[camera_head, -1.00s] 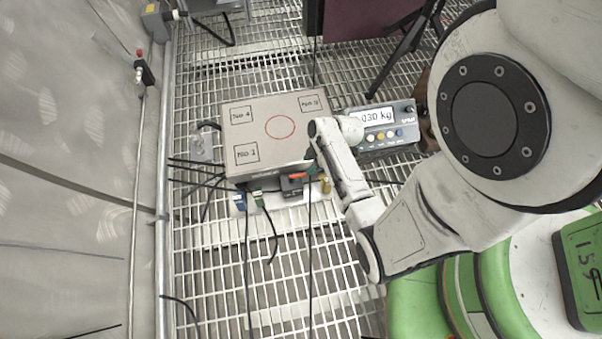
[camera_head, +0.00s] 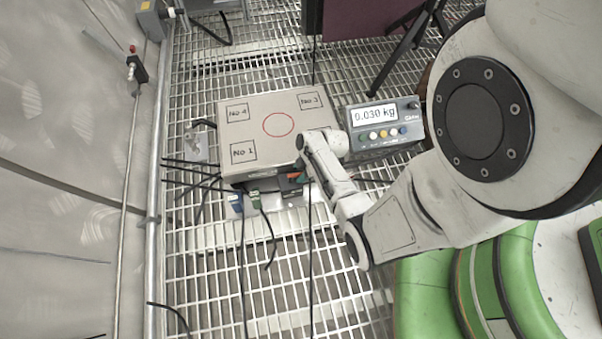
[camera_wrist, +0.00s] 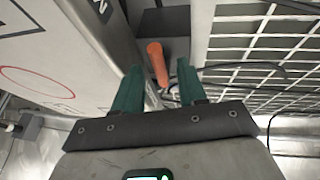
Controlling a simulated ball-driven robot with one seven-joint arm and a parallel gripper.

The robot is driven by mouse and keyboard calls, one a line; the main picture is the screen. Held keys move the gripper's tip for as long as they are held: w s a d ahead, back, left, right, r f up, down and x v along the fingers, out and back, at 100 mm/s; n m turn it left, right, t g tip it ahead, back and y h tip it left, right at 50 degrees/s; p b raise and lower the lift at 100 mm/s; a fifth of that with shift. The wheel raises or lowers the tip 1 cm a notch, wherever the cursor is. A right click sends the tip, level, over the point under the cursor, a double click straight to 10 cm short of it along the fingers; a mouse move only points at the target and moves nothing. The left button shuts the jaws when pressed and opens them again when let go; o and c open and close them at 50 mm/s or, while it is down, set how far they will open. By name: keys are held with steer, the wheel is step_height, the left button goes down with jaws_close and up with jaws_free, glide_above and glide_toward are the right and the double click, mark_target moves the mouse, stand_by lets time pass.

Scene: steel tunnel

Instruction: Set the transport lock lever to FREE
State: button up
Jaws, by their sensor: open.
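The transport lock lever is an orange handle (camera_wrist: 157,64) in the wrist view, on a dark block (camera_wrist: 165,22) at the side of the weighing platform. In the head view only a bit of its orange (camera_head: 295,177) shows beside my arm. My gripper (camera_wrist: 160,82) is open, with its two green fingers on either side of the lever's near end in the picture. I cannot tell whether they touch it. In the head view my arm hides the gripper. No FREE marking can be read.
The weighing platform (camera_head: 262,150) has a red circle and numbered corners. A display (camera_head: 375,114) reading 0.030 kg stands to its right. Cables (camera_head: 243,270) hang from the platform's front side over the grating floor (camera_head: 205,260). A pipe and wall are at left.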

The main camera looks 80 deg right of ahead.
jaws_close()
stand_by(0.4)
steer(key=shift+a+m+p, duration=0.15)
steer(key=shift+m+p, duration=0.15)
steer(key=shift+a+r+m+h+p, duration=0.1)
steer(key=shift+a+m+h+p, duration=0.2)
steer(key=shift+m+p, duration=0.3)
steer(key=shift+a+r+m+h+p, duration=0.1)
steer(key=shift+a+m+h+p, duration=0.1)
steer(key=shift+m+h+p, duration=0.3)
steer(key=m+p, duration=0.1)
steer(key=m, duration=0.1)
steer(key=a+m+g+h+p, duration=0.1)
steer(key=m, duration=0.1)
steer(key=shift+w+a+f, duration=0.1)
steer(key=shift+w+f, duration=0.05)
steer(key=shift+w+a+f+m+g+h+b, duration=0.1)
steer(key=shift+w+a+m+g+h+b, duration=0.5)
steer(key=shift+m, duration=1.25)
steer(key=shift+w+a+m+g+h+b, duration=0.25)
steer(key=shift+m+g, duration=0.55)
steer(key=shift+m, duration=1.1)
steer(key=shift+w+a+f+m+g+h+b, duration=0.1)
steer(key=shift+w+a+m+g+h+b, duration=0.4)
steer(key=shift+m, duration=1.35)
steer(key=shift+s+d+r+g+y, duration=0.1)
steer(key=shift+d+g+y, duration=0.1)
steer(key=shift+g+y, duration=0.1)
